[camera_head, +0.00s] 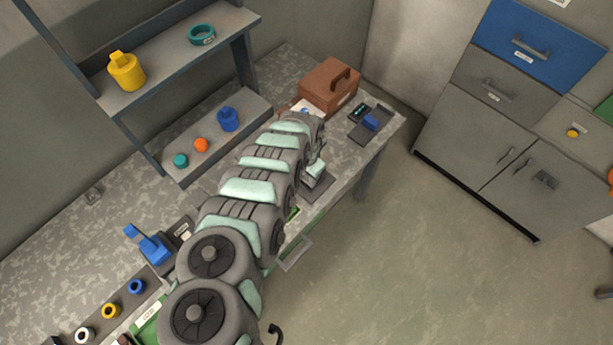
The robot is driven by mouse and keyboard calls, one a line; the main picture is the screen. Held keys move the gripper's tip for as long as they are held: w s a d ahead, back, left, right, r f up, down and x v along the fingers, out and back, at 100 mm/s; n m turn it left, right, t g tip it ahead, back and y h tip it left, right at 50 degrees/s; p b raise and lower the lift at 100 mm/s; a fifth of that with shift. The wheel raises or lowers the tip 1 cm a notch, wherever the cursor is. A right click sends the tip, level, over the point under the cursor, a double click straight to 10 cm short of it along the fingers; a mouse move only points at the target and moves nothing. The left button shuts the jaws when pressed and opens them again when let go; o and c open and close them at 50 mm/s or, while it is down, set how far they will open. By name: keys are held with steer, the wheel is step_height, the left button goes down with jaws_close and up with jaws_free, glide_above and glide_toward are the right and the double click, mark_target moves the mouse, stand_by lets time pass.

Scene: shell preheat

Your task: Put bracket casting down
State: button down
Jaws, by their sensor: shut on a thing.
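My arm reaches away from the camera over the speckled workbench (60,250). My gripper (316,172) is at the arm's far end, near the bench's right edge and above a dark flat plate (319,187). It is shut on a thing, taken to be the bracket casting. The fingers and the held part are too small and too covered by the arm to make out their shape, or whether the part touches the plate.
A brown box with a handle (329,87) and a dark tray with a blue part (370,122) stand beyond my gripper. A shelf unit (165,80) with several coloured parts rises at left. A blue clamp-like part (152,247) stands left of my arm.

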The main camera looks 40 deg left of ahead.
mark_target(307, 178)
steer(key=shift+a+f, duration=0.1)
steer(key=shift+f, duration=0.05)
steer(key=shift+f, duration=0.15)
steer(key=c, duration=0.9)
jaws_free()
step_height(307, 178, up, 12)
steer(key=shift+r, duration=0.25)
steer(key=shift+w, duration=0.1)
